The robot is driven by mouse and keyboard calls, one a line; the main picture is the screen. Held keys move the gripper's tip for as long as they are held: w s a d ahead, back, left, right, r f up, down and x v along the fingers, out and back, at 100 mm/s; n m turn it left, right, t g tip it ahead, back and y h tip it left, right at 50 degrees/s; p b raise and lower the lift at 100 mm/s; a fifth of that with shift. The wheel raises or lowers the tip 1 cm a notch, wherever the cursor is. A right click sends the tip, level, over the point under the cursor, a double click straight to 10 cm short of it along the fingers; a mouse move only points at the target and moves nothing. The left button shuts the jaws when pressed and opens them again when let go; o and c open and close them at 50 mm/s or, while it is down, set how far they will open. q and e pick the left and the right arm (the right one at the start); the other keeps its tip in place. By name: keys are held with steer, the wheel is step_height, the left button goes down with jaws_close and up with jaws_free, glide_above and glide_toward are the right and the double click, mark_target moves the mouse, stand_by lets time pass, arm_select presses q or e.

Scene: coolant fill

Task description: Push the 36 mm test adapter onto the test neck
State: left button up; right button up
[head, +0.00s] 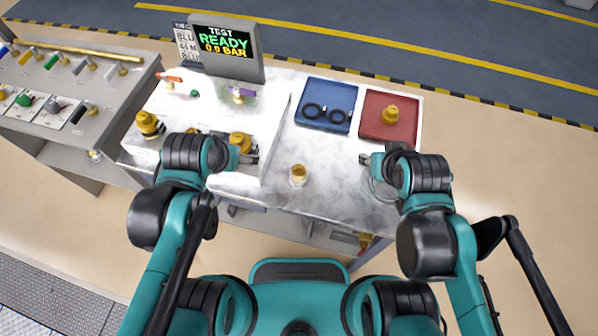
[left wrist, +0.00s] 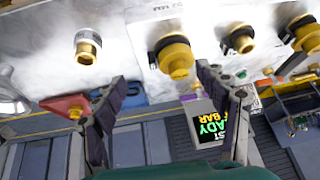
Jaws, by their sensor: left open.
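A brass fitting with a black ring (head: 240,140) stands on the raised white panel; it also shows in the left wrist view (left wrist: 176,58). My left gripper (head: 250,158) is right at it. In the left wrist view its two fingers (left wrist: 165,82) are apart, with the fitting between and just beyond the tips; contact is not clear. A loose brass adapter (head: 299,174) stands on the bench to the right, also in the left wrist view (left wrist: 87,46). Another brass piece (head: 390,115) sits on the red tray. No size marks are readable. My right gripper (head: 366,160) is over the bench's right side.
A brass fitting with a black ring (head: 149,123) stands at the panel's left. The screen (head: 226,47) reads TEST READY 0.0 BAR. A blue tray (head: 313,85) holds two black rings, beside the red tray (head: 378,98). Bench space around the loose adapter is clear.

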arm_select(q)
steer(key=w+d+f+m+g+p, duration=0.1)
steer(key=w+d+m+g+p, duration=0.15)
steer(key=d+m, duration=0.45)
steer(key=m+g+p, duration=0.2)
steer(key=m+g, duration=0.1)
steer(key=m, duration=0.1)
glide_above(299, 170)
step_height(299, 170, down, 4)
steer(key=shift+f, duration=0.15)
steer(key=shift+s+d+f+m+g, duration=0.1)
steer(key=shift+d+f+m+g, duration=0.15)
steer(key=shift+m, duration=0.15)
steer(key=shift+d+f, duration=0.1)
steer(key=shift+f, duration=0.1)
steer(key=f+b, duration=0.1)
steer(key=f, duration=0.1)
steer(key=f+b, duration=0.1)
steer(key=f, duration=0.2)
steer(key=f+b, duration=0.1)
steer(key=f, duration=0.1)
steer(key=shift+a+f, duration=0.3)
steer(key=shift+a, duration=0.05)
steer(key=c, duration=1.3)
